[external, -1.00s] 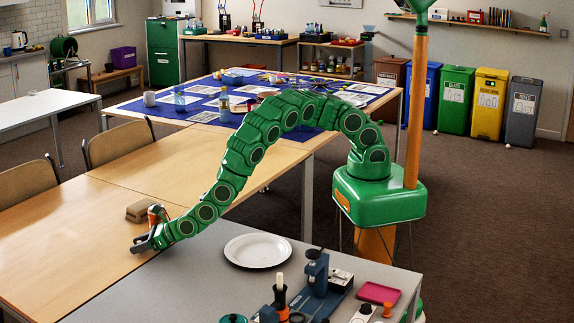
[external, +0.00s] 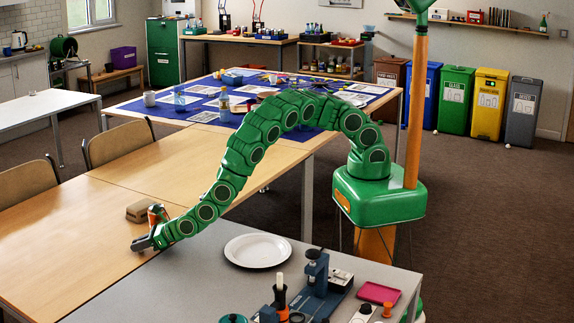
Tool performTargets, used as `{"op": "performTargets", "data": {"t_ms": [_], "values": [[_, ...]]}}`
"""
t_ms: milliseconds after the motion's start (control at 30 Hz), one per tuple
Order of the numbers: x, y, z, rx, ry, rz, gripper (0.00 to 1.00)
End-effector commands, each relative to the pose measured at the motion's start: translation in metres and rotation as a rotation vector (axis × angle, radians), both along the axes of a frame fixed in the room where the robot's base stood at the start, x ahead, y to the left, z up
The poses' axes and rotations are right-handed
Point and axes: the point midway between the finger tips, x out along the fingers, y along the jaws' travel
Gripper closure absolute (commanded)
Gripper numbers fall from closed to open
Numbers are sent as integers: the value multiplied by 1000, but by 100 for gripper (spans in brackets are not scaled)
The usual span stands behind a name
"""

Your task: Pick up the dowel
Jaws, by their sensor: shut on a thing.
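My gripper (external: 137,244) is at the end of the green arm, low at the near edge of the wooden table (external: 95,245), beside the grey table. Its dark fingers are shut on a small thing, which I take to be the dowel. The dowel itself cannot be made out, as the fingers hide it at this size. I cannot tell whether the fingertips touch the tabletop.
A brown block (external: 140,210) lies just behind my gripper. A white plate (external: 258,251) sits on the grey table (external: 190,285), with blue tools (external: 315,280) and a pink tray (external: 378,292) further right. The wooden table left of my gripper is clear.

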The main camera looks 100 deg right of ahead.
Motion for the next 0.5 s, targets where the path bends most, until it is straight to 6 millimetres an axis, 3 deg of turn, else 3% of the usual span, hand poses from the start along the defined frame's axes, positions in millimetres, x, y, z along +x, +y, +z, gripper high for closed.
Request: {"op": "performTargets", "data": {"t_ms": [167, 367, 500], "values": [[1, 0, 9, 0, -2, 0, 100], [1, 1, 35, -1, -4, 1, 100], [-11, -1, 45, -1, -1, 3, 100]]}}
